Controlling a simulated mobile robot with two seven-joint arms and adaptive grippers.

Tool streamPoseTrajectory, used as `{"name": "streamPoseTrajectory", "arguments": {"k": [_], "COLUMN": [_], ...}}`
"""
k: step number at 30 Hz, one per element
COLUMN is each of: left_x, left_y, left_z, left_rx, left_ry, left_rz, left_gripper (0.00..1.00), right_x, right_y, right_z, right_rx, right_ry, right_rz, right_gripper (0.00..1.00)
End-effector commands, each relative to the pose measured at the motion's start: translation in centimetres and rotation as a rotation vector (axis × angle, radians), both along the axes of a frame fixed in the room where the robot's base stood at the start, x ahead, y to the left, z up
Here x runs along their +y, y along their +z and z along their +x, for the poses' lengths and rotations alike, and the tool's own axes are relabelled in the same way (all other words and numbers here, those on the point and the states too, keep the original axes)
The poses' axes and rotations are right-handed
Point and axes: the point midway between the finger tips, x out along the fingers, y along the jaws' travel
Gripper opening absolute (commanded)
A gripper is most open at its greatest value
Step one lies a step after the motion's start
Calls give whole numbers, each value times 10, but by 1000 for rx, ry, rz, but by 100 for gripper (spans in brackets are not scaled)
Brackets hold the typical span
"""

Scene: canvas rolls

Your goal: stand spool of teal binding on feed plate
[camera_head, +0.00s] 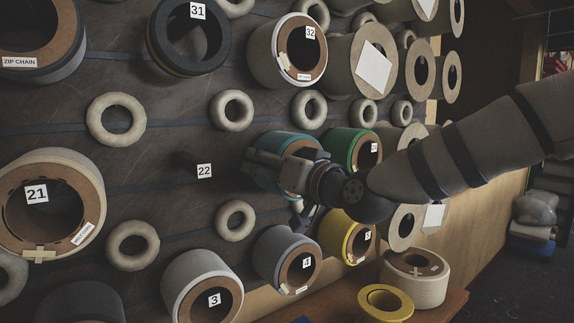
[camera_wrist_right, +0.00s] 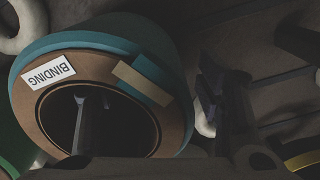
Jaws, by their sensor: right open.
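The spool of teal binding (camera_head: 287,138) hangs on the wall rack, right of label 22, partly hidden by my right gripper (camera_head: 285,165). In the right wrist view the teal spool (camera_wrist_right: 163,52) shows its brown face, a BINDING label and a tape strip. My right gripper (camera_wrist_right: 150,108) is open, with one finger in front of the spool's hole and the other outside its rim. I cannot tell whether either touches. A yellow ring-like piece (camera_head: 386,303) lies on the wooden ledge; I cannot tell if it is the feed plate. My left gripper is not in view.
A green spool (camera_head: 345,145) hangs close to the right of the teal one. A grey spool (camera_head: 280,250) and a yellow spool (camera_head: 340,232) hang below. A cream roll (camera_head: 415,283) stands on the wooden ledge (camera_head: 445,312), behind the yellow piece.

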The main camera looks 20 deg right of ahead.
Motion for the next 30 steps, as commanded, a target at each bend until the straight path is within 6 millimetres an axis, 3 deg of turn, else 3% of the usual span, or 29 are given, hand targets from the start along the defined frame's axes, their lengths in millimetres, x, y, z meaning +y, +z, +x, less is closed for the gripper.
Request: {"name": "streamPoseTrajectory", "arguments": {"k": [8, 16, 30], "left_x": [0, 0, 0], "left_y": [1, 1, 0], "left_z": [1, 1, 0], "left_rx": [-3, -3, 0], "left_ry": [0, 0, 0], "left_rz": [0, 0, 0], "left_gripper": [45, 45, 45], "right_x": [3, 3, 2], "right_y": [1, 1, -3], "right_z": [7, 6, 7], "right_rx": [-1, 0, 8], "right_ry": [1, 0, -2], "right_rz": [0, 0, 1], "right_gripper": [60, 1, 0]}}
